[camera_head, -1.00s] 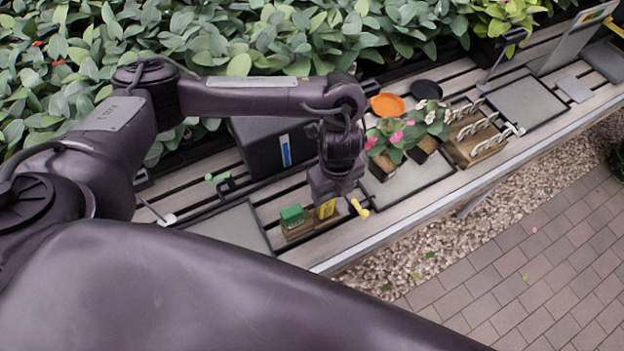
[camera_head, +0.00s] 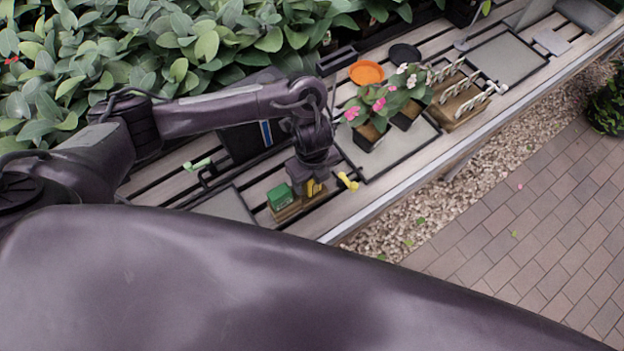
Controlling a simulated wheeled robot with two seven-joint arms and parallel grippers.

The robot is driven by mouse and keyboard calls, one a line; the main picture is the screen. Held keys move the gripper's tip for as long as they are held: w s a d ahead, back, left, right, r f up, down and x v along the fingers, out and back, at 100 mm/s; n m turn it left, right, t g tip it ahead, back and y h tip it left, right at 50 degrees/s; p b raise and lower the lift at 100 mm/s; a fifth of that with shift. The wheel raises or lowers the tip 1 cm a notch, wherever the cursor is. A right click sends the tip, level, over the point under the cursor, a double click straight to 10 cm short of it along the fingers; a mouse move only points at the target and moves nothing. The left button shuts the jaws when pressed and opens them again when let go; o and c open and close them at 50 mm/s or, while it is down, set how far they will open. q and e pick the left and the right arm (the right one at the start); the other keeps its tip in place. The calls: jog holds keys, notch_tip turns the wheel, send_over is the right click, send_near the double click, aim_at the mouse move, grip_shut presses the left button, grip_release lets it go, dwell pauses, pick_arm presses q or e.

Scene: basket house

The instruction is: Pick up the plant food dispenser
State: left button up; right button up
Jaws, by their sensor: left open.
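My left gripper (camera_head: 310,180) points down over a wooden holder (camera_head: 287,211) on the slatted bench. A green box-like item (camera_head: 280,195) stands in the holder, just left of the gripper. A yellow item (camera_head: 314,188) shows right at the fingertips and is partly hidden by them. A yellow, knob-ended item (camera_head: 348,181) is just to the right of the gripper. I cannot tell for sure which of these is the plant food dispenser. The gripper is open; whether its fingers touch the yellow item is too small to tell. My right gripper is out of view.
Potted flowers (camera_head: 372,113) stand on a grey tray (camera_head: 398,150) to the right. Beyond are an orange dish (camera_head: 366,73), a black dish (camera_head: 404,53) and a wooden rack (camera_head: 455,110) with white loops. A dark box (camera_head: 240,143) is behind my arm. Paving in front is clear.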

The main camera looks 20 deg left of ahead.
pick_arm(q)
jog(key=shift+c, duration=0.6)
jog(key=c, duration=1)
jog(key=shift+c, duration=0.2)
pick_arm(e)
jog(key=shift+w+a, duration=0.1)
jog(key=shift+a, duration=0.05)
pick_arm(q)
jog(key=shift+r, duration=0.15)
jog(key=shift+w+r, duration=0.1)
jog(key=shift+r, duration=0.25)
notch_tip(320, 180, up, 9)
jog(key=p, duration=0.4)
jog(key=shift+w, duration=0.1)
notch_tip(320, 180, up, 10)
jog(key=p, duration=0.1)
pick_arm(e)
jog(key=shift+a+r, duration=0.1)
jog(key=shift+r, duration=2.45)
